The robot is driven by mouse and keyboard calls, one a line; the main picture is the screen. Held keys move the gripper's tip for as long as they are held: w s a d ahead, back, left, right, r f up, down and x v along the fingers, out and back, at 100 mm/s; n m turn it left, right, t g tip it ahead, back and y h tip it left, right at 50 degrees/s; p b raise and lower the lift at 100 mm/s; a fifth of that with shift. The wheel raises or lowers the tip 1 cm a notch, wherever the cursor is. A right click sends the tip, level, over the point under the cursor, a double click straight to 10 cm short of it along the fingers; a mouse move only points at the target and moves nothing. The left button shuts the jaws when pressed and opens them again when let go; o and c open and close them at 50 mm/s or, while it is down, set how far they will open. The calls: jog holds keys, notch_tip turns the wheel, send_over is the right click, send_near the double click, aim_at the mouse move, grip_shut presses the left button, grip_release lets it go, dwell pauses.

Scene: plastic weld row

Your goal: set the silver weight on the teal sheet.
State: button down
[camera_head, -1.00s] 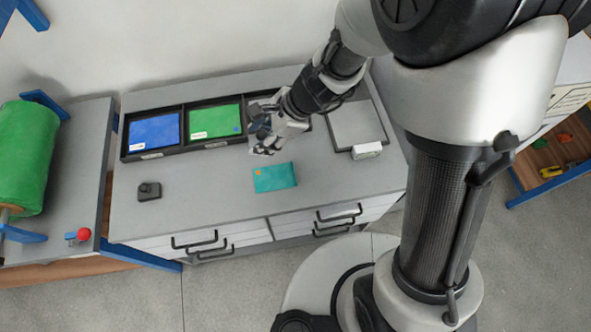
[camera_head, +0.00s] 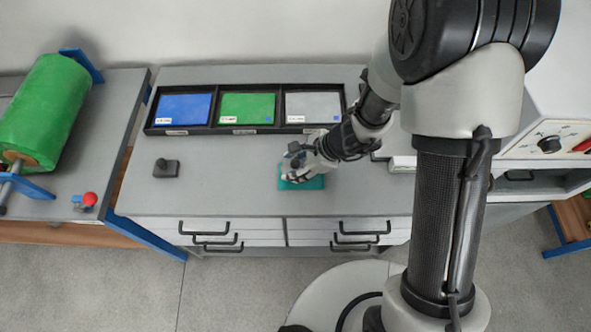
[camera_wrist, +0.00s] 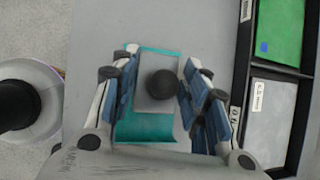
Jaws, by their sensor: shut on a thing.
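The silver weight (camera_wrist: 155,101), a grey block with a black ball knob, is between the fingers of my gripper (camera_wrist: 160,86) in the wrist view. My gripper is shut on it. The teal sheet (camera_wrist: 145,129) lies directly below the weight in the wrist view and shows around it. In the head view the teal sheet (camera_head: 312,184) is on the grey bench, partly covered by my gripper (camera_head: 297,172). The weight is hidden behind my gripper there. I cannot tell whether the weight touches the sheet or hangs just above it.
A black tray (camera_head: 216,120) at the bench's back holds a blue sheet (camera_head: 184,109), a green sheet (camera_head: 246,107) and a grey sheet (camera_head: 312,105). A dark weight (camera_head: 165,169) stands on the bench (camera_head: 225,185) to the left. The bench between it and the teal sheet is clear.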

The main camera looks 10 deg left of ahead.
jog(key=shift+f, duration=1)
jog(key=shift+b, duration=0.3)
jog(key=shift+f, duration=0.2)
jog(key=c, duration=0.9)
grip_release()
jog(key=shift+r, duration=0.1)
jog(key=shift+r, duration=0.2)
jog(key=p+v, duration=0.5)
jog(key=v, duration=0.6)
jog(key=shift+d+r, duration=0.3)
